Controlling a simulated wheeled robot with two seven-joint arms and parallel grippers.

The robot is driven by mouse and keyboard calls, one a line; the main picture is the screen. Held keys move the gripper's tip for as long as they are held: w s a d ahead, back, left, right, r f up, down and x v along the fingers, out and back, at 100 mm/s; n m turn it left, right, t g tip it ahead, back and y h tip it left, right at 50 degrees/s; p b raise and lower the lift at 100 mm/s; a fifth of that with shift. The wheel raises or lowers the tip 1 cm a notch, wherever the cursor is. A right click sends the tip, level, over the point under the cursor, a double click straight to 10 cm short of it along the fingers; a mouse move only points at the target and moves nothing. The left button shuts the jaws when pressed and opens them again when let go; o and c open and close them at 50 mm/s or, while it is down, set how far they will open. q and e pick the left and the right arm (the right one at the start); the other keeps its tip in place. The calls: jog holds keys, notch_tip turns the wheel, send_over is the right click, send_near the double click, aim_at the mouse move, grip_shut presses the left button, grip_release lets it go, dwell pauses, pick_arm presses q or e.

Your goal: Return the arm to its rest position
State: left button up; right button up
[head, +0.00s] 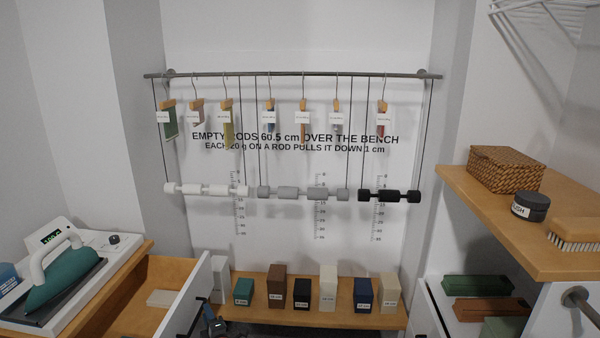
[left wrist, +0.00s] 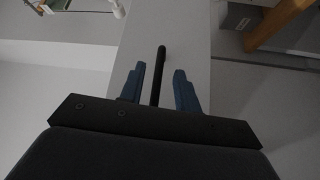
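My left gripper (head: 207,312) is low in the head view, beside the white front (head: 188,295) of an open wooden drawer (head: 158,272). In the left wrist view my left gripper (left wrist: 159,70) has its two blue fingers apart. A black bar handle (left wrist: 158,60) on a pale panel (left wrist: 185,30) shows between them, with gaps on both sides. I cannot tell how deep the handle sits between the fingers. Most of the left arm is hidden in the head view. My right gripper is in neither view.
A counter at left bears a teal iron (head: 62,275). A bench (head: 255,312) at the back holds several labelled blocks below hanging rods (head: 205,189). At right are a shelf (head: 500,225) with a basket (head: 503,170) and an open drawer (head: 440,300).

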pick_arm(q)
jog(key=w+d+r+m+h, duration=0.2)
jog(key=d+r+m+h, duration=0.1)
jog(key=d+m+h, duration=1.25)
jog(key=s+d+f+m+g, duration=0.3)
jog(key=s+m+g, duration=0.1)
jog(key=s+a+f+m+g+y, duration=0.1)
jog(key=s+f+g, duration=0.2)
jog(key=s+f, duration=0.5)
jog(key=s+a+f+m+g+y, duration=0.1)
jog(key=s+f+g, duration=0.3)
jog(key=s, duration=2.2)
jog(key=s+a+f+m+g+y, duration=0.2)
jog(key=s+f, duration=0.9)
jog(key=s, duration=0.6)
jog(key=shift+f+m+g, duration=0.4)
jog(key=shift+m+g, duration=0.15)
jog(key=shift+g, duration=0.45)
